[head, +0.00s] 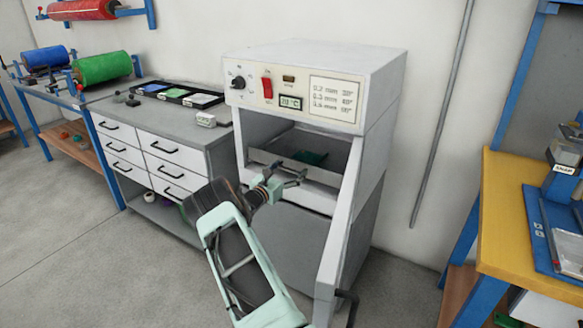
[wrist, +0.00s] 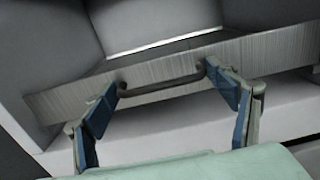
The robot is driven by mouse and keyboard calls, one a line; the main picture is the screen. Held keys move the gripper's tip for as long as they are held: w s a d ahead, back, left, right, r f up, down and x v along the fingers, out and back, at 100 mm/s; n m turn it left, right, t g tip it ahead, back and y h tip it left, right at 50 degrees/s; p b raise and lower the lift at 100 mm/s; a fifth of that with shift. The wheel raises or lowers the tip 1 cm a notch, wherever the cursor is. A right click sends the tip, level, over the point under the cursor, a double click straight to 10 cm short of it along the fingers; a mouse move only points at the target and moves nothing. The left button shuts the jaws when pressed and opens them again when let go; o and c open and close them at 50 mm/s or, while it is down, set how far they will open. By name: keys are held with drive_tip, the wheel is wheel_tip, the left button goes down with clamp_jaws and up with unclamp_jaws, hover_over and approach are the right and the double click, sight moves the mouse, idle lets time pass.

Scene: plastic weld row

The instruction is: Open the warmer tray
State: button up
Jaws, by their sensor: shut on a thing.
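The warmer (head: 300,90) is a white cabinet with a control panel, and its door (head: 340,240) stands open. Inside its opening is the metal warmer tray (head: 326,176), with a dark green thing (head: 310,157) in it. The tray's front plate (wrist: 60,103) spans the wrist view, with a dark bar handle (wrist: 160,86) on it. My gripper (head: 284,176) is at the tray front. In the wrist view its blue-padded fingers (wrist: 165,80) stand at the two ends of the handle and hold it lengthwise. How far the tray is out is hard to tell.
The open door stands close to the right of my arm. A drawer cabinet (head: 150,150) with dark trays on top is at the left. A yellow-topped bench (head: 510,230) is at the right. Grey floor (head: 80,260) lies clear at the front left.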

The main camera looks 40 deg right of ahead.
drive_tip(key=p+v, duration=0.5)
drive_tip(key=v, duration=2.4)
drive_tip(key=shift+s+a+p, duration=0.25)
drive_tip(key=shift+a+p, duration=0.05)
drive_tip(key=shift+p, duration=0.05)
drive_tip(key=shift+f, duration=0.1)
drive_tip(key=o, duration=1.5)
drive_tip(key=v, duration=1.2)
drive_tip(key=shift+a, duration=0.1)
